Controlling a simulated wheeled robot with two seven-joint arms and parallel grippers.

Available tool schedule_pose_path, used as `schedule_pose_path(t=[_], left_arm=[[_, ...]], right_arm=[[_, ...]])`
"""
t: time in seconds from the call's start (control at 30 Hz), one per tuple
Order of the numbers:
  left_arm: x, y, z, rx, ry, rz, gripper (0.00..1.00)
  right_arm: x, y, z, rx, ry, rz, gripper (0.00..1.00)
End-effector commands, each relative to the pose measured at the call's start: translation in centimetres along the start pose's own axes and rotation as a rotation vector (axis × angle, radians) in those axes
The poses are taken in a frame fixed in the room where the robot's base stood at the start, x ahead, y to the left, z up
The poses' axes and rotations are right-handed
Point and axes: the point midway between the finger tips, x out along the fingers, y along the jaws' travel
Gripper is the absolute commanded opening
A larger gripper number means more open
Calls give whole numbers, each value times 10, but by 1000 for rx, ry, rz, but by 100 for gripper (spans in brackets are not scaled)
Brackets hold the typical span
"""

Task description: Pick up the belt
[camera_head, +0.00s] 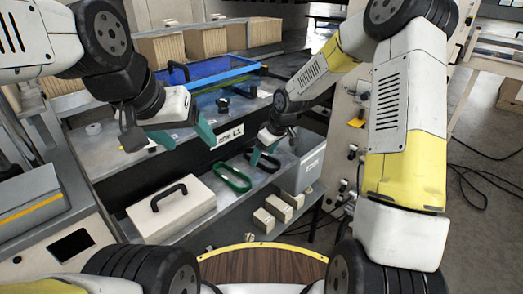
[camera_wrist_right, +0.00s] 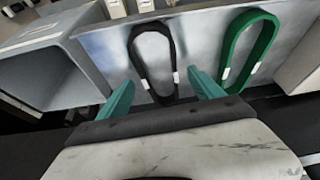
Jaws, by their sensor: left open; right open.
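A black belt (camera_wrist_right: 133,52) lies as a long loop on the grey metal shelf in the right wrist view. A green belt (camera_wrist_right: 229,48) lies beside it, to the right. The green belt also shows in the head view (camera_head: 233,185). Both loops have small white tags. My right gripper (camera_wrist_right: 161,88) is open and empty, with its green fingers on either side of the near end of the black belt. I cannot tell its exact height above the belt. My left gripper (camera_head: 184,134) is open and empty, above the upper bench, away from the belts.
A cream case (camera_head: 170,212) with a black handle stands left of the belts on the lower shelf. A grey bin (camera_head: 305,168) stands right of them. Several small pale blocks (camera_head: 277,208) sit in front. A blue tray (camera_head: 215,72) and cardboard boxes are behind.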

Motion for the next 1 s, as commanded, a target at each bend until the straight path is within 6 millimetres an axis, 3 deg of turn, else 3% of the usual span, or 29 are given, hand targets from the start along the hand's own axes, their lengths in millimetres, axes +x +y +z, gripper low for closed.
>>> schedule_pose_path(t=[0.1, 0.37, 0.7, 1.0], left_arm=[[0, 0, 0, 0, 0, 0, 71], [0, 0, 0, 0, 0, 0, 71], [0, 0, 0, 0, 0, 0, 71], [0, 0, 0, 0, 0, 0, 71]], right_arm=[[11, 0, 0, 0, 0, 0, 76], [13, 0, 0, 1, 0, 1, 74], [13, 0, 0, 1, 0, 1, 8], [10, 1, -1, 1, 1, 2, 8]])
